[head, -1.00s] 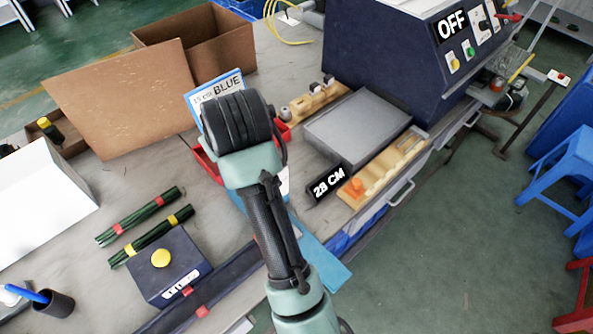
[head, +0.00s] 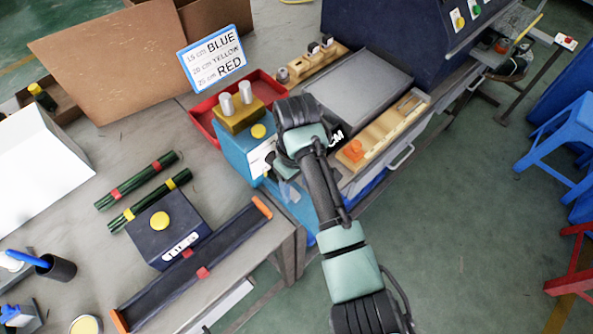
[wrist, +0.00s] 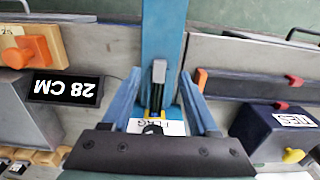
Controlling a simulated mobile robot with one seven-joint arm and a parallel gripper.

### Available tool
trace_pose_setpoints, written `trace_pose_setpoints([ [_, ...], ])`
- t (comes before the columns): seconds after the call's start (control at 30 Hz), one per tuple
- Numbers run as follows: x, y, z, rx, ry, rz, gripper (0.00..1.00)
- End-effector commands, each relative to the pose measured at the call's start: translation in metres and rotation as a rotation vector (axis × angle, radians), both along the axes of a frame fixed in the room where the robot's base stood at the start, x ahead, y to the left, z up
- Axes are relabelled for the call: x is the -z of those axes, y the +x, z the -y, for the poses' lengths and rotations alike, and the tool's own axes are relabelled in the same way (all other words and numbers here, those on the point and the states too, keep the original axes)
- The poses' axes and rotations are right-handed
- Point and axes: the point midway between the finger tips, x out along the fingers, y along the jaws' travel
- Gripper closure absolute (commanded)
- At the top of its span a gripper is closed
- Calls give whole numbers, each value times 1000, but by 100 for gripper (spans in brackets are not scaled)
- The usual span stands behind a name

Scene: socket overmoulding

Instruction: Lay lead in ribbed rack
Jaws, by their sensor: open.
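My gripper (head: 281,166) is low over the blue box (head: 232,150) at the table's front edge. In the wrist view my gripper (wrist: 162,92) is open, its two blue fingers apart. A slim grey and black piece (wrist: 158,75) with a yellow end shows between them; I cannot tell whether it is the lead or whether the fingers touch it. Dark green bundles of leads, one with red bands (head: 137,180) and one with yellow bands (head: 150,200), lie on the table at left. I cannot pick out the ribbed rack for certain; a slotted wooden holder (head: 400,122) with an orange piece stands at right.
A dark box with a yellow button (head: 180,232) and a long dark trough with orange ends (head: 215,249) lie at the front left. A red tray (head: 203,110), a length sign (head: 213,58) and a grey plate (head: 365,85) are behind. A dark machine (head: 390,30) stands at back right.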

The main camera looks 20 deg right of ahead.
Motion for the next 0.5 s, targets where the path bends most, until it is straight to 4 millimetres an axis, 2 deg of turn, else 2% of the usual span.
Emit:
trace_pose_setpoints([
  [0.03,10,-1,0,1,0,-2,40],
  [0.2,29,0,1,1,0,0,40],
  [0.5,37,0,0,0,-1,1,40],
])
